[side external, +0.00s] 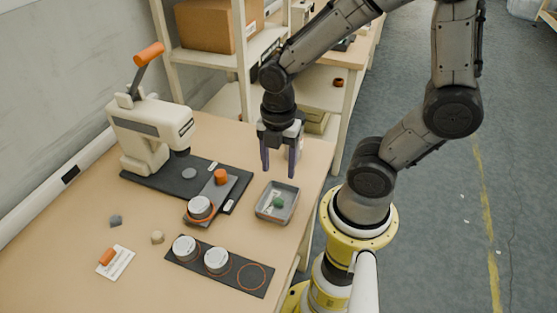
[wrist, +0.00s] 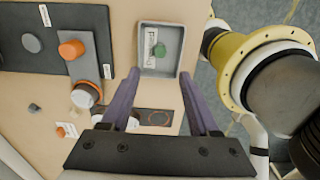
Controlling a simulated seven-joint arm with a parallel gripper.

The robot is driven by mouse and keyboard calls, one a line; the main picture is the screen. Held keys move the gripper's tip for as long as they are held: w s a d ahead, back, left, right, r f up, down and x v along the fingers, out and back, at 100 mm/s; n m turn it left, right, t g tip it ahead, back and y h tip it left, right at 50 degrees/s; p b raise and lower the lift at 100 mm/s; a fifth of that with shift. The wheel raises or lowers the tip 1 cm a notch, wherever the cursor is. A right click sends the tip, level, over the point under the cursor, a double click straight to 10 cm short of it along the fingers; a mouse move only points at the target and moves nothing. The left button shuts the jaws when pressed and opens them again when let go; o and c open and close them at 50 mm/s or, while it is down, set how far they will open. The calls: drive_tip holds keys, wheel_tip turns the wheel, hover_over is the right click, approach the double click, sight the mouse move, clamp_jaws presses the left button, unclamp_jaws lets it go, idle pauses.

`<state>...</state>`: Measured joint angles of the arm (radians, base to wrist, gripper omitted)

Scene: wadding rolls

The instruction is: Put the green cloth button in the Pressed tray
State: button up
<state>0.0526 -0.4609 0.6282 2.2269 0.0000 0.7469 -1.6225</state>
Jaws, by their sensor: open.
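The green cloth button (side external: 278,203) lies inside the grey Pressed tray (side external: 292,206) near the table's right edge. In the wrist view the green button (wrist: 160,47) rests on the floor of the tray (wrist: 180,50), beside its printed label. My gripper (side external: 280,168) is above the table, just behind and above the tray in the side view. Its purple fingers (wrist: 158,100) are spread wide with nothing between them. The gripper is apart from both the button and the tray.
A cream press (side external: 145,130) stands on a dark base plate (side external: 170,185), with an orange-knobbed slide (side external: 221,177) in front. A dark strip (side external: 240,279) with orange rings holds two round white-topped pieces. Small grey and tan lumps lie at left. A shelf with a cardboard box (side external: 215,27) stands behind.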

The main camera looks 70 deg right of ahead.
drive_tip(key=s+r+m+t, duration=0.1)
drive_tip(key=r+m+t, duration=0.1)
drive_tip(key=r+m, duration=0.5)
drive_tip(key=s+a+r+m+t, duration=0.1)
drive_tip(key=s+r+m+t, duration=0.1)
drive_tip(key=r+m, duration=0.5)
drive_tip(key=shift+r+m+t, duration=0.2)
drive_tip(key=shift+m+t, duration=0.6)
drive_tip(key=shift+m, duration=1.2)
